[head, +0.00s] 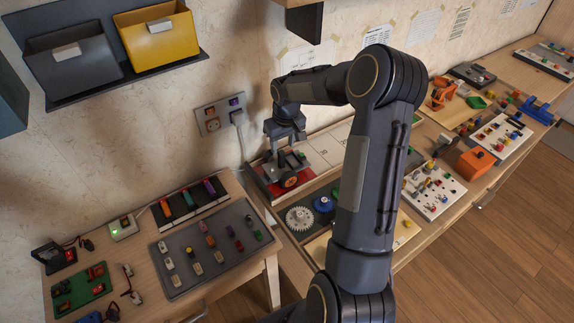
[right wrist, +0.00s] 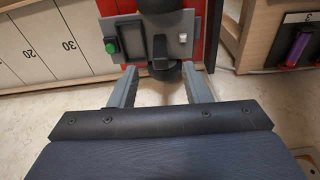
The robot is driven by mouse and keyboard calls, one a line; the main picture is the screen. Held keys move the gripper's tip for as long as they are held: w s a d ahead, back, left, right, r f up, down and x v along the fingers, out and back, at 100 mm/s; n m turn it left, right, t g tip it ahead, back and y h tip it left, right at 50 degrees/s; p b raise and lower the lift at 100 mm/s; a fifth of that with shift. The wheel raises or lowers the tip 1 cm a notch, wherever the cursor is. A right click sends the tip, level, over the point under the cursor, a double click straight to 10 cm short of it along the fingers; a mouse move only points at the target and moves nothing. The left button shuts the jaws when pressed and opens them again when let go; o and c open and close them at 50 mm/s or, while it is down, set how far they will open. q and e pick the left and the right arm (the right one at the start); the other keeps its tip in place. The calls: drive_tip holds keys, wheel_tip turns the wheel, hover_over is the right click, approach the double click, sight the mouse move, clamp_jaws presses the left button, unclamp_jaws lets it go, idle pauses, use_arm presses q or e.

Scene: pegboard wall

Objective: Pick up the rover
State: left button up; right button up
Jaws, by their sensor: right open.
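The rover (head: 279,169) sits on a red panel at the left end of the long bench, with a grey top and a dark wheel with an orange hub facing the front. In the right wrist view the rover (right wrist: 131,44) shows its grey top plate, a green button and dark round parts. My right gripper (head: 285,138) is over the rover, pointing down. In the right wrist view the right gripper (right wrist: 160,80) is open, its two fingers apart at the rover's near edge, with a dark wheel-like part between their tips. Contact cannot be told. My left gripper is not in view.
A wall socket with a plug (head: 237,118) and cable is close to the right gripper. A white numbered board (head: 325,148) lies right of the rover. A white gear (head: 299,218) and blue knob sit in front. A separate table (head: 235,188) with small parts stands left.

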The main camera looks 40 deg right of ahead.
sight(281, 151)
drive_tip(key=f+p, duration=0.1)
drive_tip(key=f, duration=0.2)
drive_tip(key=w+f, duration=0.1)
drive_tip(key=f, duration=0.3)
drive_tip(key=shift+w+d+p, duration=0.1)
drive_tip(key=shift+w+p, duration=0.1)
drive_tip(key=shift+p, duration=0.15)
drive_tip(key=shift+r, duration=0.1)
clamp_jaws()
